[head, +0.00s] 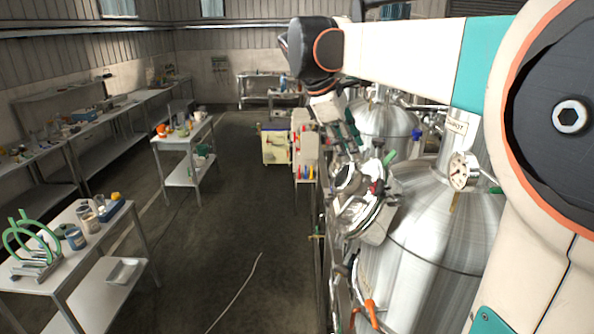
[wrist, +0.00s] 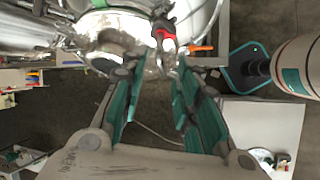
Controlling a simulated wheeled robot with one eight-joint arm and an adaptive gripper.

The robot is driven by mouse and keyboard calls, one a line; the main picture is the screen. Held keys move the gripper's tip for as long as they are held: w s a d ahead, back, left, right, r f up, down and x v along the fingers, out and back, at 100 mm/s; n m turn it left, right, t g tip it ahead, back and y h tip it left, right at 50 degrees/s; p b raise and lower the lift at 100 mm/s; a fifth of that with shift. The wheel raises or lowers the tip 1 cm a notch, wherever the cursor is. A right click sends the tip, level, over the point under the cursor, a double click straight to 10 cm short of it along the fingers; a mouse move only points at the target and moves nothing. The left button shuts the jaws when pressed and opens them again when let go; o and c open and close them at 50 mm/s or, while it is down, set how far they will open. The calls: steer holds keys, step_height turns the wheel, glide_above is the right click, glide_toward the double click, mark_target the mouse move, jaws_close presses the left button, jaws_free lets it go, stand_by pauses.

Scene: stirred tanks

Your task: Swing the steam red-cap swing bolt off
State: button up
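The red-cap swing bolt (wrist: 166,40) shows in the wrist view at the edge of the shiny round manway lid (wrist: 105,38), just beyond my fingertips. In the head view a small red spot (head: 375,187) shows at the manway (head: 362,212) on the near steel tank (head: 435,225); I cannot tell the bolt's tilt there. My gripper (wrist: 158,74) has its two teal fingers spread apart, with nothing seen held between them. In the head view my gripper (head: 348,133) hangs above the manway, partly hidden by its own links. Contact with the bolt cannot be told.
A pressure gauge (head: 462,171) and a green-capped part (head: 389,158) stand close to the manway. An orange handle (head: 370,313) sits lower on the tank side. A second tank (head: 383,122) stands behind. The floor aisle (head: 225,215) left of the tanks is mostly clear.

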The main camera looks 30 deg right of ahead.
mark_target(365, 179)
steer(key=p+x, duration=0.1)
steer(key=x, duration=1)
steer(key=shift+d+f+p, duration=0.1)
steer(key=shift+p, duration=0.25)
jaws_close()
